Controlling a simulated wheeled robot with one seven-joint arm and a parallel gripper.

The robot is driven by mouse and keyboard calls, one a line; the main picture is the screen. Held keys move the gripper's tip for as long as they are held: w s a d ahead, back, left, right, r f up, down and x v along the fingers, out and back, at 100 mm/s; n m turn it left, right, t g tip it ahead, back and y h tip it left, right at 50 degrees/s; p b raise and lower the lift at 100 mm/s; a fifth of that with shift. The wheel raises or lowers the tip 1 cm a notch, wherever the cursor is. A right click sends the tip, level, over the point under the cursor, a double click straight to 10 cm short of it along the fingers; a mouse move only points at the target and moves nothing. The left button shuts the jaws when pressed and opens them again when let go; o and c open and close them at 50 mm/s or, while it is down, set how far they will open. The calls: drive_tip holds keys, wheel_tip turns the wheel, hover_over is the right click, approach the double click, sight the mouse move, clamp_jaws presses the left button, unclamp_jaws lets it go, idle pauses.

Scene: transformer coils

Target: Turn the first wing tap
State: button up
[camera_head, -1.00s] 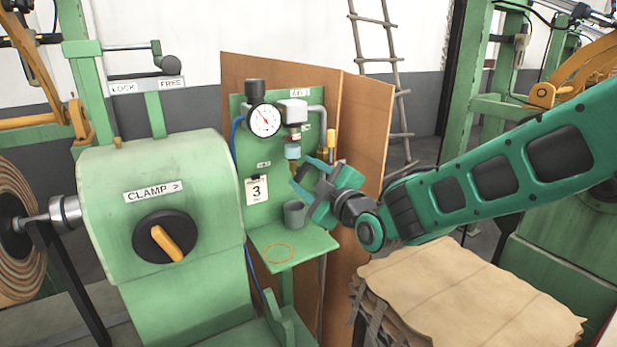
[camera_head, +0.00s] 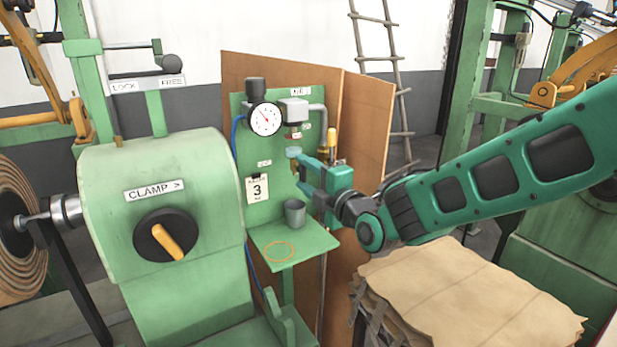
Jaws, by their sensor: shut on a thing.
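The green tap panel (camera_head: 243,135) stands in the middle, with a pressure gauge (camera_head: 265,119) and a grey box (camera_head: 293,112) on it. Below the box is a pale blue fitting (camera_head: 293,151) on the pipe line. My gripper (camera_head: 303,175) reaches in from the right, just below this fitting, its fingers pointing left at the panel. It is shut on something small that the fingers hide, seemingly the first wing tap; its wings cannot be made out. A yellow-topped brass fitting (camera_head: 331,140) shows just behind my gripper.
A grey cup (camera_head: 294,213) stands on the green shelf (camera_head: 311,243) under my gripper, beside an orange ring mark. A card with a 3 (camera_head: 257,190) hangs to the left. The clamp housing (camera_head: 210,170) stands at left, stacked sheets (camera_head: 455,290) at lower right.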

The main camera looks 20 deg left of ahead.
drive_tip(key=shift+f, duration=0.25)
drive_tip(key=o, duration=1)
drive_tip(key=shift+o, duration=0.3)
drive_tip(key=shift+r, duration=0.1)
drive_tip(key=v, duration=1.1)
drive_tip(key=shift+w, duration=0.1)
